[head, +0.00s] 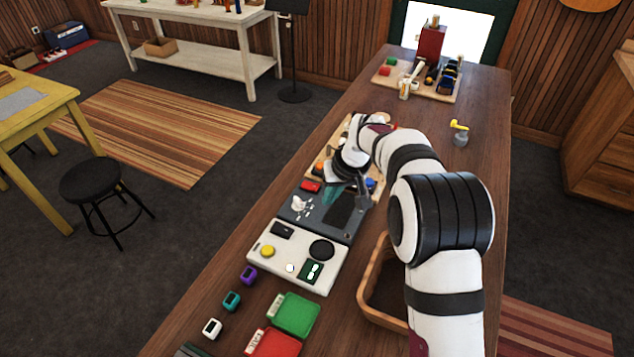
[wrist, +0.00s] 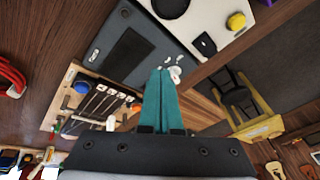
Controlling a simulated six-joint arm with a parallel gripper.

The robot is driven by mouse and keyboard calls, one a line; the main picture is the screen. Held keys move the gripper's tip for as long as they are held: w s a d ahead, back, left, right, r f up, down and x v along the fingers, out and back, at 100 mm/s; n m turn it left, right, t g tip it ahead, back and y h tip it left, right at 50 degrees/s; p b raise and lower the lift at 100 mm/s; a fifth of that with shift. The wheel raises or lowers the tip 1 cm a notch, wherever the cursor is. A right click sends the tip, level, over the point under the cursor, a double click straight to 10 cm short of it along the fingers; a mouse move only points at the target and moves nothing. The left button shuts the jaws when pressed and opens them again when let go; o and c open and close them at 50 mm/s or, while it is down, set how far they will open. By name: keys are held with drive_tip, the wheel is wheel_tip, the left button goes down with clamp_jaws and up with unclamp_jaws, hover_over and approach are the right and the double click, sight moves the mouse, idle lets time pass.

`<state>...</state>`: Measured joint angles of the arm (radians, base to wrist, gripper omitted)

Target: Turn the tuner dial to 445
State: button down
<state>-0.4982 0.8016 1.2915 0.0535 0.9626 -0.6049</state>
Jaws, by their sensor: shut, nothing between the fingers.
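My gripper (head: 334,193) hangs over the grey board (head: 290,213), with its teal fingers pressed together and empty. In the wrist view the closed fingertips (wrist: 160,72) point toward small white pieces (wrist: 174,74) on the board's edge. The white panel (head: 268,272) joins the near side of the board. It carries a round black disc (head: 321,250), a yellow knob (head: 267,251), a dark rectangle (head: 283,230) and a small green plate (head: 310,271). Which part is the tuner dial is unclear, and no 445 marking is legible. The gripper is apart from the panel.
A wooden tray (head: 366,301) stands right of the panel, partly behind my arm. Small purple, teal and white blocks, a green tray (head: 296,314) and a red tray (head: 275,343) lie in front. A tool board (wrist: 62,118) lies beyond the grey board.

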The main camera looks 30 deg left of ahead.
sight(294, 200)
drive_tip(key=s+a+n+t+h, duration=0.1)
drive_tip(key=s+a+n+t, duration=0.45)
drive_tip(key=s+a, duration=0.45)
drive_tip(key=shift+m, duration=0.25)
drive_tip(key=x, duration=1)
drive_tip(key=shift+w+a+f, duration=0.1)
drive_tip(key=shift+w+a, duration=0.1)
drive_tip(key=shift+w, duration=0.2)
drive_tip(key=w, duration=0.1)
drive_tip(key=w+d, duration=0.1)
drive_tip(key=shift+w, duration=0.3)
drive_tip(key=shift+w+d, duration=0.2)
drive_tip(key=shift+w, duration=0.4)
drive_tip(key=shift+w, duration=0.1)
drive_tip(key=shift+w+m+t+h, duration=0.25)
drive_tip(key=shift+m+h, duration=0.25)
drive_tip(key=m+h, duration=0.1)
drive_tip(key=m, duration=0.2)
drive_tip(key=shift+w+a+h, duration=0.15)
drive_tip(key=shift+w+h, duration=0.2)
drive_tip(key=shift+h, duration=0.05)
